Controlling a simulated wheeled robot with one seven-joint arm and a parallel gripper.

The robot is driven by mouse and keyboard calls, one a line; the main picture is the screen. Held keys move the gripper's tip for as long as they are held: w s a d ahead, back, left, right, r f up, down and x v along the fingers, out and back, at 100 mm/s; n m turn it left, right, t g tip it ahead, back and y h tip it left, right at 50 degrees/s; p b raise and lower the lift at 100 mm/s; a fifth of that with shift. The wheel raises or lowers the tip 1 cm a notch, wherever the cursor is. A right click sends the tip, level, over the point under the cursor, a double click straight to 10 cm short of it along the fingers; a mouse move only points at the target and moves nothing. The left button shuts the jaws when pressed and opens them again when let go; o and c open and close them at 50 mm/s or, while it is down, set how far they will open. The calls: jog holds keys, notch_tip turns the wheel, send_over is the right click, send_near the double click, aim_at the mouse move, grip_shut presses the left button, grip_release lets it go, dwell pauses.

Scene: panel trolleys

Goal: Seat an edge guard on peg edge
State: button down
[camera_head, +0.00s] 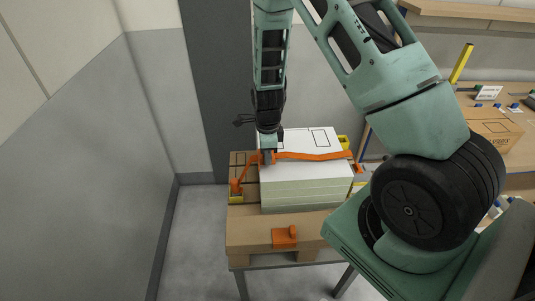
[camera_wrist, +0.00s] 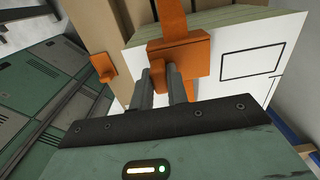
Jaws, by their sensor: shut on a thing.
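A stack of pale panels with a white top (camera_head: 318,143) lies on a brown base. My gripper (camera_head: 268,156) points down at the stack's left top edge. In the wrist view, my gripper's fingers (camera_wrist: 167,84) are shut on an orange edge guard (camera_wrist: 192,58). The guard is at the edge of the white sheet; whether it is fully seated cannot be told. An orange strap (camera_head: 315,156) runs across the top and slopes down at the left; it also shows beyond the guard in the wrist view (camera_wrist: 173,17). The fingers hide part of the guard.
An orange bracket (camera_head: 285,237) is on the front of the brown base (camera_head: 250,232). A bench with a cardboard box (camera_head: 492,130) is at the right.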

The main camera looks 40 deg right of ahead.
jog(key=shift+r, duration=0.1)
jog(key=shift+r+p, duration=0.55)
jog(key=shift+p, duration=0.05)
jog(key=shift+f, duration=0.5)
dwell(1.1)
jog(key=shift+r, duration=0.55)
dwell(0.5)
jog(key=shift+f+b, duration=1.3)
jog(key=shift+f, duration=0.9)
jog(key=c, duration=1.3)
grip_release()
